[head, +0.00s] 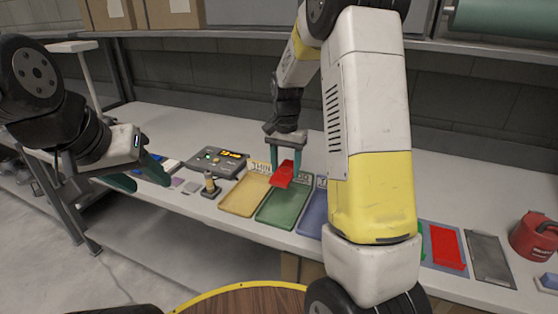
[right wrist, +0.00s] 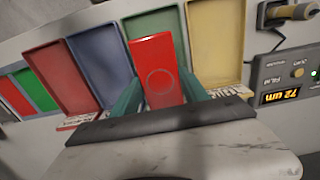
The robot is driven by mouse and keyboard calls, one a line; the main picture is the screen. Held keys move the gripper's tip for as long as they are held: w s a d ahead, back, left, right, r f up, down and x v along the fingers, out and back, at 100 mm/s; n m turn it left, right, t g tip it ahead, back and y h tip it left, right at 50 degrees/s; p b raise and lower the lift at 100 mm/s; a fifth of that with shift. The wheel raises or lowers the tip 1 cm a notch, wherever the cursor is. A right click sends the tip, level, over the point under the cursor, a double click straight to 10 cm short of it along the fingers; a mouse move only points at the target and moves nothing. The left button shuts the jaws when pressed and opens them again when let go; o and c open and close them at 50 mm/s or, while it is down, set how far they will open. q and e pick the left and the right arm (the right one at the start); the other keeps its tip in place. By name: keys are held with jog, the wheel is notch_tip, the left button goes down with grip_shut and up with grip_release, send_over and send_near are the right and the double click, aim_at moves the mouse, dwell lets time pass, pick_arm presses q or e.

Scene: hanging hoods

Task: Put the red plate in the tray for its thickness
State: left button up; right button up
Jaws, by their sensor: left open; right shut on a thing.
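My right gripper (head: 285,158) is shut on the red plate (head: 282,174), over the back part of the green tray (head: 280,212). The plate is tilted. In the right wrist view the red plate (right wrist: 155,65) shows a faint ring mark between the teal fingers (right wrist: 158,90). I cannot tell whether it touches the tray. The yellow tray (head: 241,197) is left of the green one and the blue tray (head: 312,217) right of it. A red tray (right wrist: 55,75) shows in the right wrist view. The gauge (head: 218,160) reads "72 um" in that view (right wrist: 283,92). My left gripper (head: 145,172) is open and empty.
My right arm hides part of the bench.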

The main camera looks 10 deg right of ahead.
jog(key=shift+f, duration=5.2)
jog(key=shift+f, duration=0.6)
jog(key=o, duration=1.6)
jog(key=shift+a, duration=0.1)
jog(key=shift+r, duration=0.15)
notch_tip(320, 180, up, 7)
notch_tip(320, 180, up, 9)
jog(key=n+t, duration=0.1)
send_over(284, 204)
jog(key=s, duration=0.4)
jog(key=shift+s+a+y, duration=0.1)
jog(key=shift+a+y, duration=0.05)
jog(key=shift+y, duration=0.25)
jog(key=s+r+n+t, duration=0.2)
jog(key=s+r, duration=0.4)
jog(key=s, duration=0.4)
jog(key=s+a+r+n+t+y, duration=0.1)
jog(key=s+r+n+t, duration=0.2)
jog(key=s+r, duration=0.3)
jog(key=s+n, duration=0.1)
jog(key=s, duration=0.2)
jog(key=shift+s+a+r, duration=0.15)
jog(key=shift+s+a, duration=0.15)
jog(key=shift+s, duration=0.05)
